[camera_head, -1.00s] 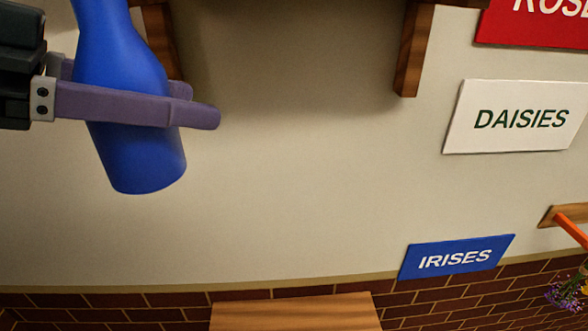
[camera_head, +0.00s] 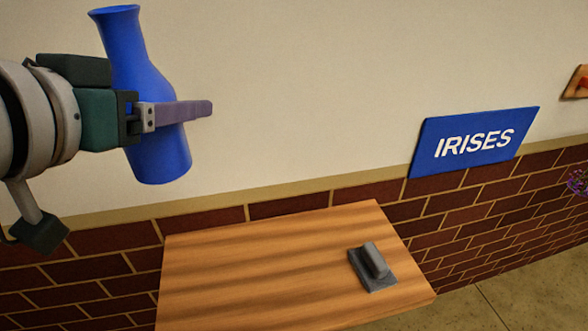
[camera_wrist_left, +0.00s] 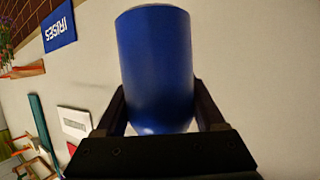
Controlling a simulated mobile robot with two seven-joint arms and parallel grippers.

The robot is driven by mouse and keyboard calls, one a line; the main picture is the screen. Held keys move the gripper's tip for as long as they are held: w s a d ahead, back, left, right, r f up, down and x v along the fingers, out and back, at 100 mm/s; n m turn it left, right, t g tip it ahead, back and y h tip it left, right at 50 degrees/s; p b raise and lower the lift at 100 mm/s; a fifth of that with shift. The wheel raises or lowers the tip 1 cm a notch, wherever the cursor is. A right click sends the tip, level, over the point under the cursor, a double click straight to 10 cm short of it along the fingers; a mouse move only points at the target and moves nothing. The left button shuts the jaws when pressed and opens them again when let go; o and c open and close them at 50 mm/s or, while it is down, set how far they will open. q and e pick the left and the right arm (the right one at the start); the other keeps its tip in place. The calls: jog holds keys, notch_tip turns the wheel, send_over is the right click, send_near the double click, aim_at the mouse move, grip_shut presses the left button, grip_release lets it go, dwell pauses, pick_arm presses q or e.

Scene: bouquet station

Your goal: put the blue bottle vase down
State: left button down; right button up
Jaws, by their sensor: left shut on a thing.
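The blue bottle vase (camera_head: 158,150) is in the upper left of the head view, slightly tilted, its narrow neck and flared mouth upward. My left gripper (camera_head: 180,113) is shut on its wide body and holds it in the air in front of the wall. In the left wrist view the vase (camera_wrist_left: 157,70) stands between the two fingers (camera_wrist_left: 160,108), its base end toward the top of the picture. The vase is apart from the wooden shelf (camera_head: 230,275), which is lower in the head view. My right gripper is not in view.
A grey block-like object (camera_head: 372,268) sits on the right part of the wooden shelf; the left and middle are bare. A blue IRISES sign (camera_head: 474,142) is on the wall to the right. Brick (camera_head: 90,250) covers the lower wall.

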pick_arm(q)
jog(key=shift+n+y, duration=0.5)
jog(key=shift+y, duration=0.1)
jog(key=f+b, duration=0.6)
jog(key=f, duration=0.4)
jog(key=w+d+f+b, duration=0.1)
jog(key=f+b, duration=0.5)
jog(key=f, duration=0.5)
jog(key=w+d+f+b, duration=0.1)
jog(key=f+b, duration=0.5)
jog(key=f, duration=0.5)
jog(key=shift+f, duration=0.1)
grip_release()
